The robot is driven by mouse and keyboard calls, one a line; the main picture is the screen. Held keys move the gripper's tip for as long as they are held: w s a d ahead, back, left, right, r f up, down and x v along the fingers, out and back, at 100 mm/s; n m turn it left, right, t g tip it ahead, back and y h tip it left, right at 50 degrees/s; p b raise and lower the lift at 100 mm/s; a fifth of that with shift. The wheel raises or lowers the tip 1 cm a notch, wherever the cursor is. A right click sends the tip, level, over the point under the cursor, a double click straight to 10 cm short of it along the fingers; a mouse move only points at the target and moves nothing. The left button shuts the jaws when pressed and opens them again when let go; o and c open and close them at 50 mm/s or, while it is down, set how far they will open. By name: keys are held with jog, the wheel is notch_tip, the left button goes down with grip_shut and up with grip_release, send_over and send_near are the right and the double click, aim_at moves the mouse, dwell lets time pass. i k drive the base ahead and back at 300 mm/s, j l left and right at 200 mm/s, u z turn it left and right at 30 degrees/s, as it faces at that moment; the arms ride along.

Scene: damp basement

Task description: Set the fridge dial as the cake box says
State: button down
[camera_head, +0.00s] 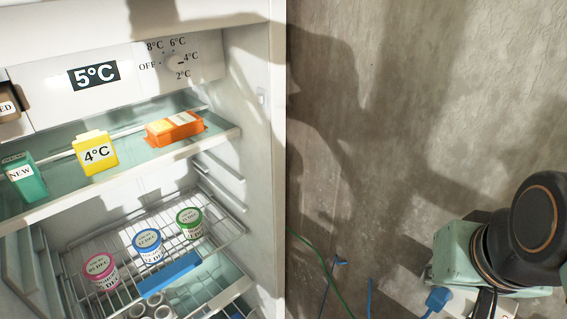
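The fridge dial (175,63) is a small pale knob at the top of the open fridge. OFF, 8°C, 6°C, 4°C and 2°C are printed around it. A short dark mark on it points right, roughly toward 4°C; its exact setting is hard to tell. The display (94,75) left of it reads 5°C. A yellow box (96,153) with a 4°C label stands on the upper shelf. An orange box (174,128) lies right of it, its pale label unreadable. I cannot tell for sure which is the cake box. My gripper is out of view.
A green carton marked NEW (23,178) stands at the upper shelf's left. Pink (100,272), blue (148,246) and green (189,223) labelled tubs stand on the wire rack below. Cables (330,275) and a blue plug (438,298) are by the wall, right of the fridge.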

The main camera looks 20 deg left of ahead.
aim_at(175, 63)
jog(key=z, duration=3.65)
jog(key=k+z, duration=0.1)
jog(key=z, duration=6.05)
jog(key=l, duration=0.1)
